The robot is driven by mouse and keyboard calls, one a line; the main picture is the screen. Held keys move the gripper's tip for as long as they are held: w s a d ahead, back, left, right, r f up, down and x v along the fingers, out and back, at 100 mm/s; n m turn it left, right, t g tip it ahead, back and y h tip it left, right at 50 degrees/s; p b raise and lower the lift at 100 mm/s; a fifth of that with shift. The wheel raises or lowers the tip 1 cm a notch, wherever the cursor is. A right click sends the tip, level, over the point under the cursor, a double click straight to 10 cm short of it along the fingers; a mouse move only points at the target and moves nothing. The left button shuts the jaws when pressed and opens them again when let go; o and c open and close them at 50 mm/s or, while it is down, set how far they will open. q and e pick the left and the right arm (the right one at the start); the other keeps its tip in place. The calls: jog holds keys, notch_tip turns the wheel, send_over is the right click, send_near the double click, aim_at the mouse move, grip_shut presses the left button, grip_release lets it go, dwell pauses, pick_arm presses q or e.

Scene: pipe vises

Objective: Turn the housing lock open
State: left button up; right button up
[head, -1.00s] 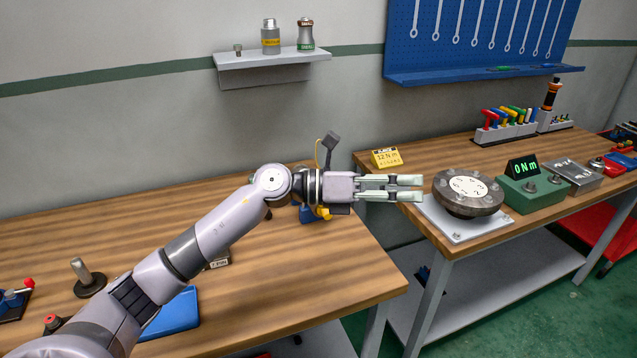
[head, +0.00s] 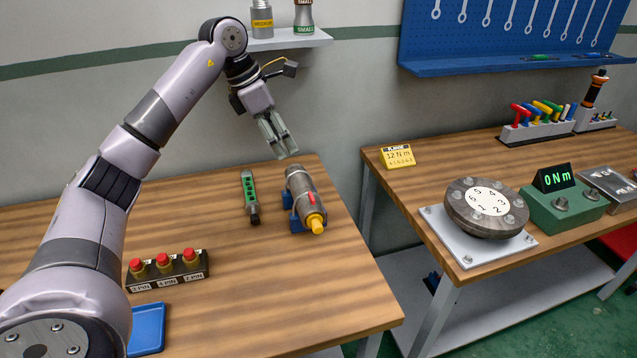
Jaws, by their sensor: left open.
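A grey cylindrical housing (head: 301,192) lies in a blue cradle (head: 295,222) near the back right of the left table. It has a red part on its side and a yellow end (head: 316,222) pointing toward me. I cannot tell the lock's position. My left gripper (head: 286,152) is open and empty, pointing down, above and behind the housing and apart from it. My right gripper is not in view.
A green-and-black tool (head: 250,196) lies left of the housing. A block with red-topped connectors (head: 168,268) and a blue tray (head: 147,328) are nearer me. A shelf (head: 285,40) hangs behind my arm. The right table holds a round flange (head: 486,208).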

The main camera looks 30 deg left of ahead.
pick_arm(q)
notch_tip(320, 180, down, 2)
jog(key=s+d, duration=0.1)
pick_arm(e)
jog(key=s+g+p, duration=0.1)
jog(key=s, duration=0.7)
pick_arm(q)
jog(key=p, duration=0.1)
send_near(311, 196)
jog(key=x, duration=0.5)
jog(key=shift+f, duration=0.1)
jog(key=shift+p+x, duration=0.4)
jog(key=shift+x, duration=0.65)
jog(key=shift+w+d+f, duration=0.1)
jog(key=shift+w+f, duration=0.1)
jog(key=shift+f, duration=0.25)
jog(key=c, duration=1.1)
jog(key=shift+c, duration=0.2)
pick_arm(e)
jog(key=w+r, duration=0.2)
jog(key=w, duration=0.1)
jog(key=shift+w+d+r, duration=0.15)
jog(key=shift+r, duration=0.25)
